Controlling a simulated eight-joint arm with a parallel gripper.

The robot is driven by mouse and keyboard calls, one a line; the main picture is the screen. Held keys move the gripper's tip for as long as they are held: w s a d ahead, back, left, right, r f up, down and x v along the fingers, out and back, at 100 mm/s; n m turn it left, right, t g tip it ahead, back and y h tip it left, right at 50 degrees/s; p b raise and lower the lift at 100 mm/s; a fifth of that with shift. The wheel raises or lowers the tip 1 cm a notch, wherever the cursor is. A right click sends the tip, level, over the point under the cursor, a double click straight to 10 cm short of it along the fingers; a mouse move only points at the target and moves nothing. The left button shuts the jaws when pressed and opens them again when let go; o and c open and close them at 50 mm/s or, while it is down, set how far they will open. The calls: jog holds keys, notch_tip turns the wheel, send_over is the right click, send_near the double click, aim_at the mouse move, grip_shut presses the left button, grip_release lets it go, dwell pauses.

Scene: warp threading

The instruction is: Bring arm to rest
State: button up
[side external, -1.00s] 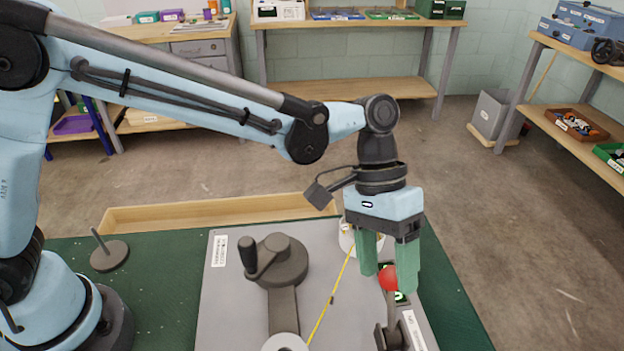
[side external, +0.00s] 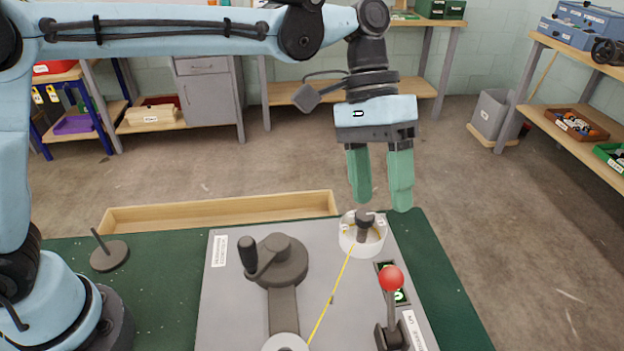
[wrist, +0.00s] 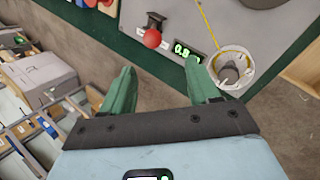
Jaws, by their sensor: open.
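My gripper (side external: 380,200) is open and empty, its two green fingers pointing down above the back right of the grey board (side external: 235,310). The fingers also show apart in the wrist view (wrist: 163,85). The red-knobbed lever (side external: 391,279) stands below and in front of the gripper, clear of it. A white round cup with a dark post (side external: 362,236) sits on the board just below the fingers. A yellow thread (side external: 331,298) runs from it to a white disc (side external: 284,342) at the front. The lever knob (wrist: 152,39) also shows in the wrist view.
A dark crank (side external: 275,259) stands on the board. A small display (wrist: 187,50) is beside the lever. A peg on a round base (side external: 109,255) stands on the green table (side external: 160,270). A wooden tray (side external: 220,211) lies along the table's back edge. The air around the gripper is clear.

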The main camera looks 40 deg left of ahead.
jog(key=shift+w+a+r, duration=0.2)
jog(key=shift+a+r, duration=0.05)
jog(key=shift+r, duration=0.3)
jog(key=s+a+f+n+t+y, duration=0.1)
jog(key=s+a+f+t, duration=0.1)
jog(key=a, duration=0.7)
jog(key=s+a+f+n+t+y, duration=0.1)
jog(key=s+a+f+t+y, duration=0.1)
jog(key=a+t, duration=0.3)
jog(key=s+a+f+n+t+y, duration=0.1)
jog(key=s+a+f+t, duration=0.1)
jog(key=a, duration=1)
jog(key=shift+s+a+t+y, duration=0.3)
jog(key=shift+s+t, duration=0.45)
jog(key=shift+t, duration=0.05)
